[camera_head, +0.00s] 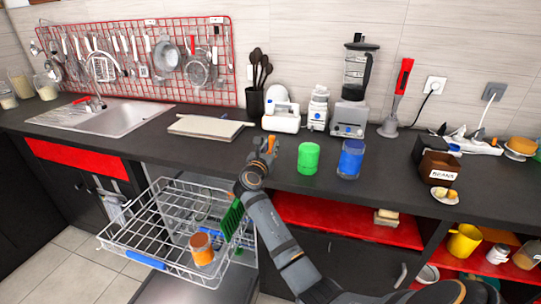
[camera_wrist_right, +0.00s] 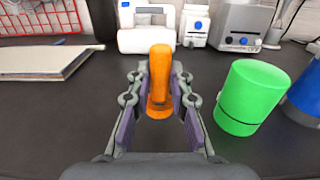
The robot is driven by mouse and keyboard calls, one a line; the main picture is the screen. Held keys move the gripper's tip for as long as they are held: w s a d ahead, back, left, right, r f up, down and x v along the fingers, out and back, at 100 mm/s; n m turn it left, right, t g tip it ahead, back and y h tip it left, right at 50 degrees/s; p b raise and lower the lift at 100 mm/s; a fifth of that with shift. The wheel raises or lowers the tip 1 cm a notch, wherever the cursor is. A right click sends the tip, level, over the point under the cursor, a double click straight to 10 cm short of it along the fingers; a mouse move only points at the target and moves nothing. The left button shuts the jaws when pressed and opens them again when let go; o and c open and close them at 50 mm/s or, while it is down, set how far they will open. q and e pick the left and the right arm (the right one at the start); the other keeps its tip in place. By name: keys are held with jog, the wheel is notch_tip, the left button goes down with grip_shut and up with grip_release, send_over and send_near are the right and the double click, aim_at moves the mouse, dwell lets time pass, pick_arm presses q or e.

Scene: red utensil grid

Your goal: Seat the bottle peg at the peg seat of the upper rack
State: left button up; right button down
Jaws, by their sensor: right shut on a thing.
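An orange, bottle-shaped peg (camera_wrist_right: 160,80) stands upright between the fingers of my right gripper (camera_wrist_right: 160,105), which is shut on it. In the head view the orange peg (camera_head: 271,144) shows at the tip of my right gripper (camera_head: 263,158), over the front part of the counter. The pulled-out white wire upper rack (camera_head: 150,222) is below and left of the gripper, apart from the peg. I cannot make out which spot on the rack is the peg seat. My left gripper is not in view.
An orange cup (camera_head: 202,250) stands in the rack, and a green comb-like strip (camera_head: 232,220) is at its right side. A green cup (camera_head: 308,158) and a blue cup (camera_head: 350,160) stand right of the gripper. A pale board (camera_head: 205,127) lies left on the dark counter (camera_head: 190,152).

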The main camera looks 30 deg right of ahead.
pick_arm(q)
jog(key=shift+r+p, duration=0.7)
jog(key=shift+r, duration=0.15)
pick_arm(e)
notch_tip(320, 180, up, 24)
jog(key=shift+f, duration=0.25)
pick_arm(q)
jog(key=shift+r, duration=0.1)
